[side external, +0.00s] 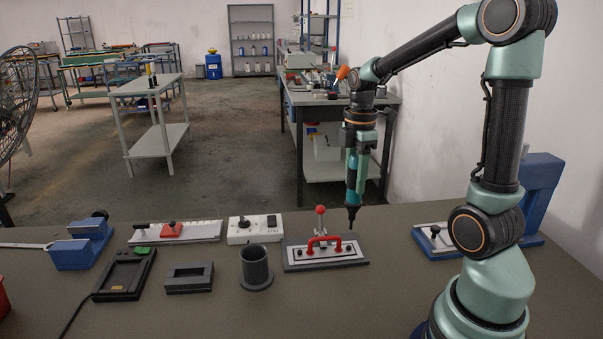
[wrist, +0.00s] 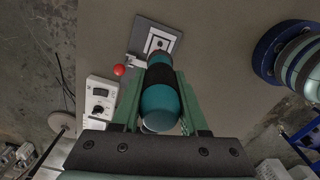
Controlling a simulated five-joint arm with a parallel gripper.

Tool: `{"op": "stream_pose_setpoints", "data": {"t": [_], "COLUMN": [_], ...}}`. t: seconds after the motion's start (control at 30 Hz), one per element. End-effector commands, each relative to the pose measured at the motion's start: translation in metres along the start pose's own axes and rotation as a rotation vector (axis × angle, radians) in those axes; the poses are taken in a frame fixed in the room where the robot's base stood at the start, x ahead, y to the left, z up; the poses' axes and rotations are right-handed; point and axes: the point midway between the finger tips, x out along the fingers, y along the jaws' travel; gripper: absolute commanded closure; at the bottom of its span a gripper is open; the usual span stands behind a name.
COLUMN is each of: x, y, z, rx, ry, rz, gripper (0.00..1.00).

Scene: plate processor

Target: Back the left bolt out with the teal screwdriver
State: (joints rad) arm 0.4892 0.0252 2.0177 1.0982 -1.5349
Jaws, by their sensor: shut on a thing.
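My gripper (side external: 357,164) points down and is shut on the teal screwdriver (side external: 351,190). The screwdriver hangs upright, its dark tip a little above the right end of the plate fixture (side external: 290,262). In the wrist view my gripper (wrist: 160,94) has a finger on each side of the screwdriver (wrist: 160,110), whose handle hides its tip. The fixture carries a light plate with a red handle (side external: 324,239) and a red-knobbed lever (side external: 320,211) behind it. Small dark spots near the plate's ends look like bolts, but I cannot tell the left bolt clearly.
A dark cup (side external: 256,268) and a grey block with a slot (side external: 190,277) stand left of the fixture. A white box with a dial (side external: 254,229) is behind the cup. A blue frame (side external: 543,192) stands at the right. The bench front is clear.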

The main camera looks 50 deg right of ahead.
Motion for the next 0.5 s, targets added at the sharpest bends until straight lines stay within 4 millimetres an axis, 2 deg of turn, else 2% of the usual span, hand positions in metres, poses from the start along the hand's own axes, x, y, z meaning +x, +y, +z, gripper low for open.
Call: {"op": "stream_pose_setpoints", "data": {"t": [0.3,0.5], "x": [0.029,0.041], "y": [0.0,0.0], "z": [0.0,0.0], "rx": [-0.001,-0.001], "ry": [0.0,0.0], "rz": [-0.002,-0.001], "gripper": [1.0,1.0]}}
